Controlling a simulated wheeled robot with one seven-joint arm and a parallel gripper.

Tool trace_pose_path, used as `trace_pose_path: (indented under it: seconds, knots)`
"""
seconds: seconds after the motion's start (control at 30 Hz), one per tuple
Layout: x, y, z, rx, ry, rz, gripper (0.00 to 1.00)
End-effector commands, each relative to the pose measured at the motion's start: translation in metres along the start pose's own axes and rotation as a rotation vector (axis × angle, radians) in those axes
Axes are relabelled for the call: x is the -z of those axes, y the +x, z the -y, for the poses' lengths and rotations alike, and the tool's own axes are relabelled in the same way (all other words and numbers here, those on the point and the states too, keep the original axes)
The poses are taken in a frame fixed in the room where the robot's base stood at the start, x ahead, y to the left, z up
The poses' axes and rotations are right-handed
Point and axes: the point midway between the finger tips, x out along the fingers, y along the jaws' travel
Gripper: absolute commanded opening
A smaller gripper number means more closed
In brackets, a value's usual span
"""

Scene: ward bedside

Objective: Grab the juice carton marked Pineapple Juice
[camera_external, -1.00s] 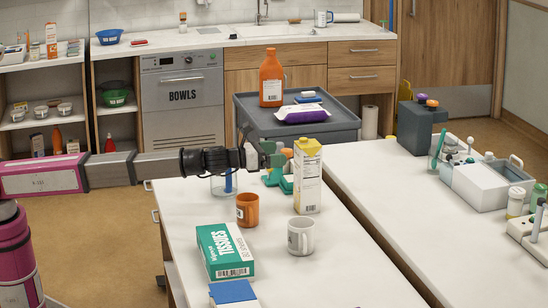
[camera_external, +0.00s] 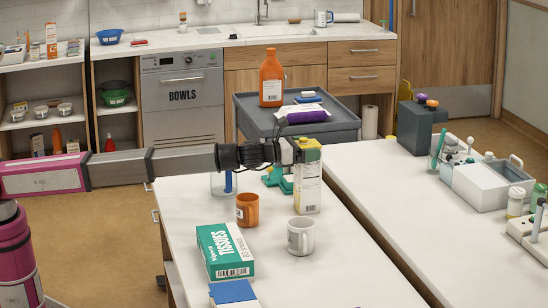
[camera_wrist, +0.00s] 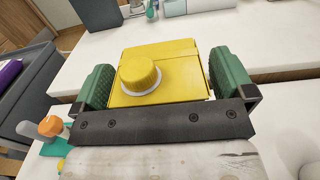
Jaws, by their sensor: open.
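The juice carton (camera_external: 308,185) stands upright on the white table, with a yellow top and a white side with small print; I cannot read its name. In the wrist view its yellow top and round cap (camera_wrist: 139,75) fill the middle. My gripper (camera_external: 300,150) is at the carton's top in the external view. In the wrist view my gripper (camera_wrist: 158,82) is open, with one green finger pad on each side of the carton's yellow top. The right pad is very close to the carton; whether either pad touches it is unclear.
An orange mug (camera_external: 247,210) and a white mug (camera_external: 301,236) stand in front of the carton. A tissue box (camera_external: 225,251) lies nearer. A glass with a blue item (camera_external: 222,184) stands left of the carton. A grey cart (camera_external: 345,122) is behind.

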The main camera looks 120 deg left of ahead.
Motion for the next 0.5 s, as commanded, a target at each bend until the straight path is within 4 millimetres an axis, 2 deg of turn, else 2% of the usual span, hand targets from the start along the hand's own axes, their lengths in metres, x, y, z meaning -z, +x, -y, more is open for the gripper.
trace_pose_path:
  seconds: [0.2, 0.23, 0.47, 0.5]
  knots:
    - [0.0001, 0.0018, -0.0001, 0.001, 0.000, 0.000, 1.00]
    - [0.0001, 0.0018, -0.0001, 0.001, -0.001, 0.000, 0.97]
    - [0.0000, 0.0017, -0.0001, 0.001, -0.001, 0.000, 0.22]
    - [0.0000, 0.0017, -0.0001, 0.001, -0.001, 0.000, 0.09]
